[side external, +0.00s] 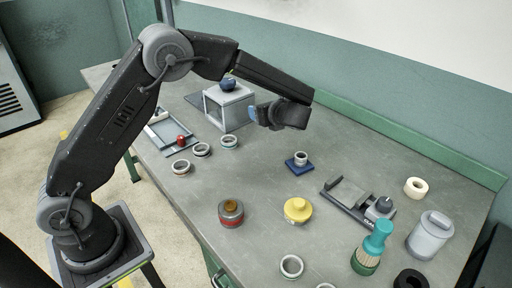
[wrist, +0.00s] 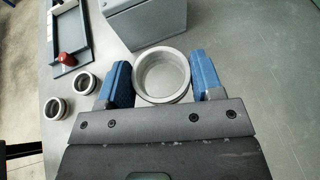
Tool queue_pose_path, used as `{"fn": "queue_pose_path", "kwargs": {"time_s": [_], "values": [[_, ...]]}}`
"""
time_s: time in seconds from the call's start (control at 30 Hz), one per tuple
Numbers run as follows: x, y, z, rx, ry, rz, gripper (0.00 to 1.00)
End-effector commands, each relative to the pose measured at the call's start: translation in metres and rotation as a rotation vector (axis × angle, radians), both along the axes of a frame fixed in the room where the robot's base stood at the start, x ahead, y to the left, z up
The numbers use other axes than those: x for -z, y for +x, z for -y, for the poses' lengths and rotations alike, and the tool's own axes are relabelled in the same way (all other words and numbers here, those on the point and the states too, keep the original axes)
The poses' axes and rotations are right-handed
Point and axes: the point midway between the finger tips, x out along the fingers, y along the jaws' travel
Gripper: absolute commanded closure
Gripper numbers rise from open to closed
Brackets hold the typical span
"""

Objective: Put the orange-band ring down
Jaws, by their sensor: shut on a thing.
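My gripper (side external: 254,114) is raised above the bench beside the grey box stand. In the wrist view my gripper's blue fingers (wrist: 162,68) are shut on a grey metal ring (wrist: 163,99), one finger on each side. No orange band shows on the part of this ring that I see. In the side view I cannot make out the held ring at the fingers. Several similar rings stand on the bench: a left one (side external: 181,167), a middle one (side external: 202,150) and one with a bluish band (side external: 228,142).
A tray with a red knob (side external: 181,140) lies left of the grey box stand (side external: 229,108). A blue pad (side external: 297,164) bears a small ring. A red-banded canister (side external: 231,213), yellow pot (side external: 298,210) and teal brush (side external: 374,242) stand nearer. Bare bench (side external: 265,180) lies between them.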

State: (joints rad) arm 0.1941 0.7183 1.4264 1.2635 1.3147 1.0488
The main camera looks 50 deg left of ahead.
Motion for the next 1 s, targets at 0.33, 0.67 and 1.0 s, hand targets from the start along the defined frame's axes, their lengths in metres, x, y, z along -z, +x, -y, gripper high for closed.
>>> {"fn": "queue_pose_path", "kwargs": {"time_s": [0.33,0.67,1.0], "values": [[-0.032,-0.023,0.012,0.581,0.002,0.000,0.69],[-0.018,-0.067,0.040,0.951,0.000,-0.002,0.69],[-0.013,-0.079,0.046,1.022,0.000,0.003,0.69]]}}
